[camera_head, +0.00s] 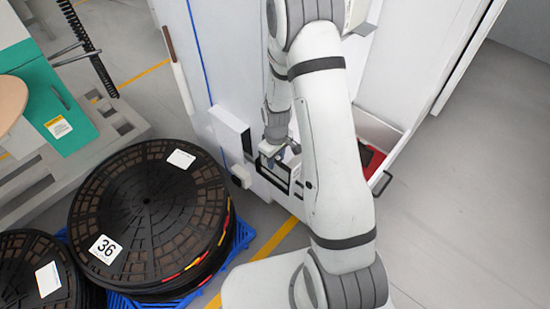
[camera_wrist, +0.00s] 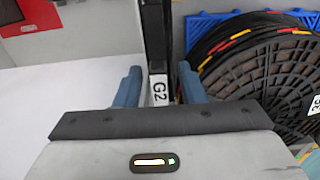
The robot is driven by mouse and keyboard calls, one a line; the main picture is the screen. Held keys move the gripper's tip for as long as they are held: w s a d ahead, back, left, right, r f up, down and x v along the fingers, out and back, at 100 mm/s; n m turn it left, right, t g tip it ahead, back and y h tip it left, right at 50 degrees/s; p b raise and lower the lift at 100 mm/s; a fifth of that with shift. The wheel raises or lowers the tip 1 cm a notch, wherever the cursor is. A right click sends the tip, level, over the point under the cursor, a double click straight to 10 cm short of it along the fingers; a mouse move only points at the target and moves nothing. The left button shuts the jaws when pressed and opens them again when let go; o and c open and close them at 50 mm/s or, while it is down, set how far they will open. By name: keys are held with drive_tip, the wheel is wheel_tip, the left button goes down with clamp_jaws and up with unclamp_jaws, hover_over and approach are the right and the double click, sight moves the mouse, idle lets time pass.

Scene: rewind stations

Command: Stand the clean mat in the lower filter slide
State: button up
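My gripper (camera_wrist: 160,82) has its two blue fingers apart, one on each side of a white label reading G2 (camera_wrist: 159,90). The label sits at the end of a dark upright strip (camera_wrist: 156,35); I see no finger clearly touching either. In the head view my gripper (camera_head: 271,161) is at a dark-framed slot part (camera_head: 274,179) low on the white cabinet (camera_head: 235,60). I cannot make out which part is the lower filter slide. No clean mat can be made out for sure.
An open white drawer (camera_head: 381,128) with something red and dark inside juts out at the right of the cabinet. A large black reel (camera_head: 150,215) marked 36 lies on a blue pallet (camera_head: 243,236) at the left. Grey floor (camera_head: 470,200) is clear at the right.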

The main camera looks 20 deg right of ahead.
wheel_tip(320, 180, up, 12)
drive_tip(key=r+p, duration=0.1)
drive_tip(key=p, duration=0.2)
drive_tip(key=s+r+m+t, duration=0.1)
drive_tip(key=s+r+m, duration=0.5)
drive_tip(key=s+r, duration=1.2)
drive_tip(key=shift+s+a+r+m+t, duration=0.15)
drive_tip(key=shift+s+r+m+t, duration=0.2)
drive_tip(key=shift+s, duration=0.4)
